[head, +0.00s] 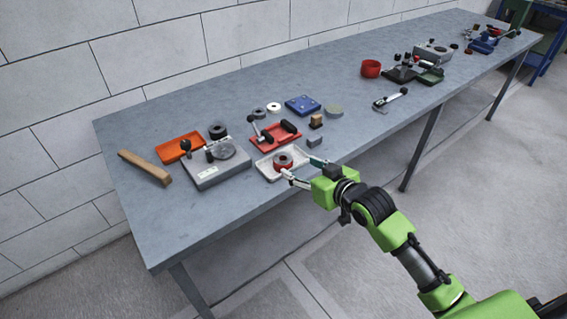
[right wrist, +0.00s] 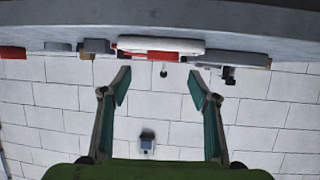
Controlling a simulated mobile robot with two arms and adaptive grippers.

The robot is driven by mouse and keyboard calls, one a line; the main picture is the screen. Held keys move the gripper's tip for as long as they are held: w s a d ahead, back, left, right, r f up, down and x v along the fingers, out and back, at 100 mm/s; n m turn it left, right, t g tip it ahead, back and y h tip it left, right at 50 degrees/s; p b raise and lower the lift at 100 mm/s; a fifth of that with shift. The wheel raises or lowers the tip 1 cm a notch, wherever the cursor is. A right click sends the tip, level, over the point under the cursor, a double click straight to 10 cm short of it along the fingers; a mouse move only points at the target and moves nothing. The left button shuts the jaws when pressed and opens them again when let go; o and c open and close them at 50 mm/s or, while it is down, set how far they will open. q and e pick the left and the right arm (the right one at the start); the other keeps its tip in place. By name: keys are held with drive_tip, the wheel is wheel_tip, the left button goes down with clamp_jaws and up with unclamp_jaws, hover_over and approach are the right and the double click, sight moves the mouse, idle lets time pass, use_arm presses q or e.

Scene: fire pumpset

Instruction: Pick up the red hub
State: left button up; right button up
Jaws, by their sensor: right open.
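The red hub (head: 283,161), a short round piece with a grey top ring and a dark hole, sits in a white tray (head: 266,173) near the table's front edge. My right gripper (head: 302,168) is open and empty, just to the right of the hub, its fingers pointing at it. In the right wrist view, which is upside down, the hub (right wrist: 163,56) shows as a red patch beyond the white tray's rim (right wrist: 190,45). The open fingers of my right gripper (right wrist: 160,87) stand apart, with nothing between them. My left gripper is not in view.
A red tray (head: 287,133) with a dark-handled tool lies behind the white tray. A grey box fixture (head: 215,168) stands to the left. A small grey block (head: 315,141) and a wood-topped piece (head: 316,121) lie nearby. A red cup (head: 371,68) stands farther right.

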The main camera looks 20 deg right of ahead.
sight(281, 158)
drive_tip(key=x, duration=1)
drive_tip(key=shift+s+a+f, duration=0.1)
drive_tip(key=shift+a+f, duration=0.05)
drive_tip(key=shift+a, duration=0.15)
drive_tip(key=c, duration=1.4)
clamp_jaws()
